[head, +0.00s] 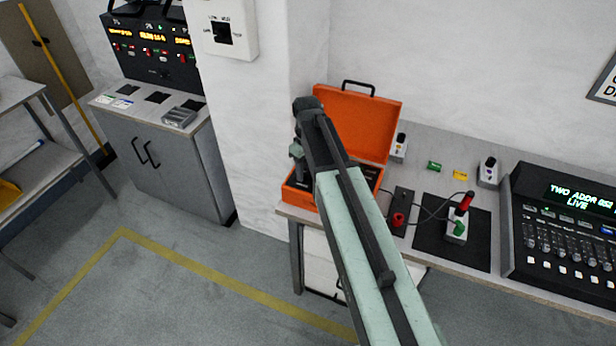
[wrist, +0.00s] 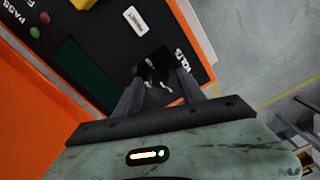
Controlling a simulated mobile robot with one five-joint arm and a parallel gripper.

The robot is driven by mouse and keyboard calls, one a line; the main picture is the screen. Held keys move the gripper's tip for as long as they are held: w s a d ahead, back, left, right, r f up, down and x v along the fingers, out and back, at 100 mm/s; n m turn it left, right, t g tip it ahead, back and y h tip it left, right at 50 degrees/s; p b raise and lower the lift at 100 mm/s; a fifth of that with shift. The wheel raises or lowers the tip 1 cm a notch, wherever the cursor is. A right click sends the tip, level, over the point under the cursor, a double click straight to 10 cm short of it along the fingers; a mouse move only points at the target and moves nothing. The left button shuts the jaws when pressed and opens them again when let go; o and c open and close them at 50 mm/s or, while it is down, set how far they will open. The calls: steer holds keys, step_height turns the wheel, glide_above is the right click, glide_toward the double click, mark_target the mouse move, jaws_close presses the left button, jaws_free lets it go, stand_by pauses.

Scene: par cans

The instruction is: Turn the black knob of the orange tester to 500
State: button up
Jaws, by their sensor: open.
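The orange tester (head: 362,122) is an open case with its lid raised, on the left end of the bench. In the wrist view its black panel (wrist: 107,38) fills the upper middle, with an orange rim (wrist: 196,32). The black knob (wrist: 153,64) is a dark shape near the lettering "VOLTS", with white marks around it. My gripper (wrist: 158,80) is open, pointing down at the panel, one finger on each side of the knob. I cannot tell whether the fingers touch it. The 500 mark and the knob's pointer cannot be read. In the head view my arm hides most of the panel.
Right of the tester on the bench are a black box with a red plug (head: 398,220), a white socket block (head: 457,228) on a dark mat, and a lighting console (head: 563,228). A wall pillar (head: 245,130) stands left of the bench.

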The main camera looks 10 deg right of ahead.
jaws_close()
